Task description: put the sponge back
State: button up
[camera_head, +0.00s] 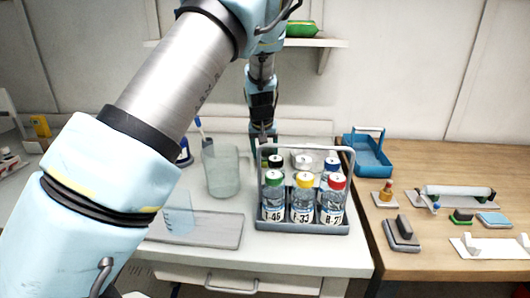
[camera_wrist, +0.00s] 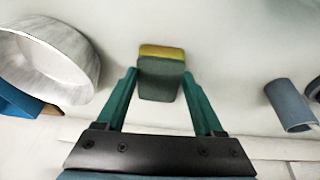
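The sponge (camera_wrist: 161,78) is a small block with a yellow strip along its far edge and a dark grey-green face, in the middle of the wrist view. My gripper (camera_wrist: 160,74) has its two green fingers apart, one tip close along each side of the sponge. I cannot tell whether the tips press on it or only straddle it. In the head view my gripper (camera_head: 262,133) points down at the back of the white table, behind the bottle caddy (camera_head: 290,229). The sponge cannot be made out there.
A round metallic vessel (camera_wrist: 50,62) lies left in the wrist view, a blue-grey cylinder (camera_wrist: 289,105) right. In the head view a clear beaker (camera_head: 221,172) stands left of the caddy, a blue basket (camera_head: 368,158) right. A shelf (camera_head: 325,43) hangs above.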

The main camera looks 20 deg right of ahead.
jog(key=o, duration=0.4)
jog(key=shift+r, duration=0.1)
jog(key=b+v, duration=0.1)
jog(key=v, duration=1.1)
jog(key=shift+b, duration=0.35)
jog(key=shift+w, duration=0.1)
